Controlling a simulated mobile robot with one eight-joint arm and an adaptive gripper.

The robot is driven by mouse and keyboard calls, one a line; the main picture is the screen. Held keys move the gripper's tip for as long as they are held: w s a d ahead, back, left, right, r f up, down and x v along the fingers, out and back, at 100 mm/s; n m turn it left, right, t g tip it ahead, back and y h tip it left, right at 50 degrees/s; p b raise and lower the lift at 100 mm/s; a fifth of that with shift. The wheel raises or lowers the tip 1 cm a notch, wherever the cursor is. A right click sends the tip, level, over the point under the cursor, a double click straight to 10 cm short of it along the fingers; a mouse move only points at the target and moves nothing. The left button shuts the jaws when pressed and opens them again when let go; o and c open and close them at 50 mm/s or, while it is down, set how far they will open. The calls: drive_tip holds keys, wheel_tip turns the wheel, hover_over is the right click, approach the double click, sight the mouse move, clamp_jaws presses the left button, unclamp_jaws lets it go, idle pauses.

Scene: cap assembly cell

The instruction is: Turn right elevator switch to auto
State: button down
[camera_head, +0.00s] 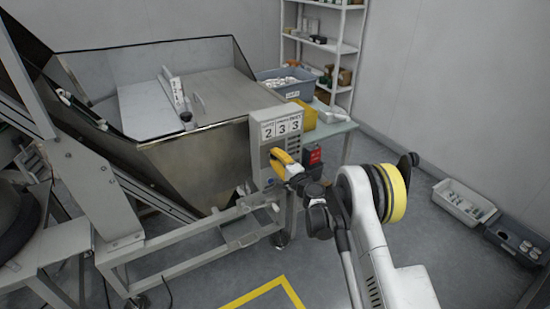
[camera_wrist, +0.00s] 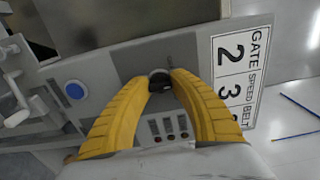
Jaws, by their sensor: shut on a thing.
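A grey control panel (camera_head: 259,168) stands on the front corner of the metal hopper; it also fills the middle of the wrist view (camera_wrist: 125,68). My gripper (camera_head: 285,156) is at the panel's front face. In the wrist view its yellow fingers (camera_wrist: 160,82) are closed around a small black rotary switch (camera_wrist: 159,77). The fingers partly cover the switch, and I cannot read its position or any label on it. A row of small dark switches or displays (camera_wrist: 168,127) sits between the fingers. A blue round button (camera_wrist: 75,90) is to the left.
A white label (camera_head: 282,126) with 2 3 3 tops the panel; the wrist view shows GATE, SPEED, BELT on it. A red-and-black device (camera_head: 313,157) is close right of my gripper. Bins (camera_head: 463,202) lie by the right wall. Open floor lies in front.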

idle(0.3)
drive_tip(key=c, duration=1.1)
unclamp_jaws()
drive_tip(key=v, duration=1.2)
